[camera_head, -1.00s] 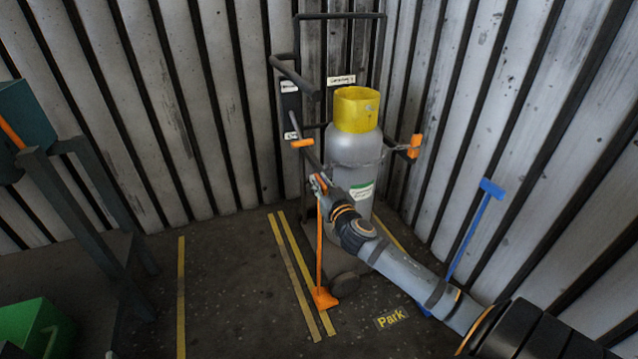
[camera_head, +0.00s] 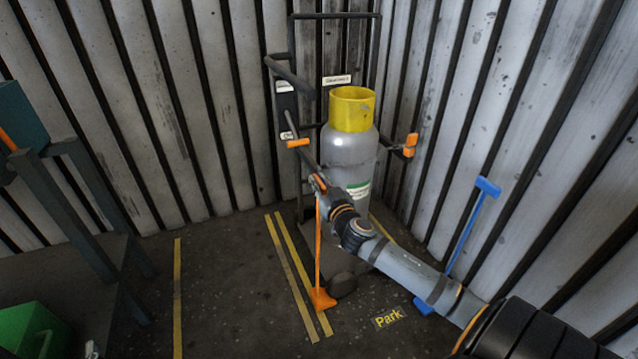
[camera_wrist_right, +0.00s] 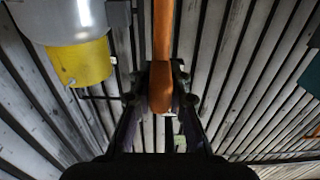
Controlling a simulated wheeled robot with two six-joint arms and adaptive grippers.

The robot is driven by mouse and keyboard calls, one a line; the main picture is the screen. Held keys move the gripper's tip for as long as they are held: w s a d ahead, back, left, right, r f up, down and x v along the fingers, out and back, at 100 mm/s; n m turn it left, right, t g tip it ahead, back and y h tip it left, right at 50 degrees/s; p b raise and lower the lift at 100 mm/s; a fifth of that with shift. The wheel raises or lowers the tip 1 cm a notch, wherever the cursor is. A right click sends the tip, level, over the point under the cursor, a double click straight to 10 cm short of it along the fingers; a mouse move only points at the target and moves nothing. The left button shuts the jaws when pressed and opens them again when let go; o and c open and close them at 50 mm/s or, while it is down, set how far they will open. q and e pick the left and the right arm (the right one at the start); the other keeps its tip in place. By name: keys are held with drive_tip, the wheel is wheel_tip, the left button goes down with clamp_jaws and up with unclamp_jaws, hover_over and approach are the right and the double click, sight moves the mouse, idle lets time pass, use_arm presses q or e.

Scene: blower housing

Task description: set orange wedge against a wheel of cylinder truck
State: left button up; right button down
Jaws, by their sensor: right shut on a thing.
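The cylinder truck (camera_head: 336,16) stands by the back corner, carrying a grey cylinder (camera_head: 345,150) with a yellow collar. The cylinder also shows at the upper left of the right wrist view (camera_wrist_right: 78,62). A dark wheel (camera_head: 343,285) shows low at the truck's front. The orange wedge (camera_head: 323,300) is at floor level just left of this wheel, its long thin handle upright; whether it touches the wheel or floor I cannot tell. My right gripper (camera_head: 319,184) is shut on the handle's top, which shows between its fingers in the wrist view (camera_wrist_right: 160,88). My left gripper is not in view.
A blue wedge with a long handle (camera_head: 470,230) leans at the right wall. Yellow floor lines (camera_head: 290,270) run left of the truck, and a "Park" marking (camera_head: 389,318) lies in front. A dark stand (camera_head: 60,240) and green bin (camera_head: 30,333) are at left.

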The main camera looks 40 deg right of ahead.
sight(325, 190)
drive_tip(key=c, duration=1.2)
unclamp_jaws()
drive_tip(key=shift+s, duration=0.1)
drive_tip(key=shift+s+f, duration=0.1)
drive_tip(key=shift+s, duration=0.15)
drive_tip(key=v, duration=0.7)
drive_tip(key=shift+w, duration=0.1)
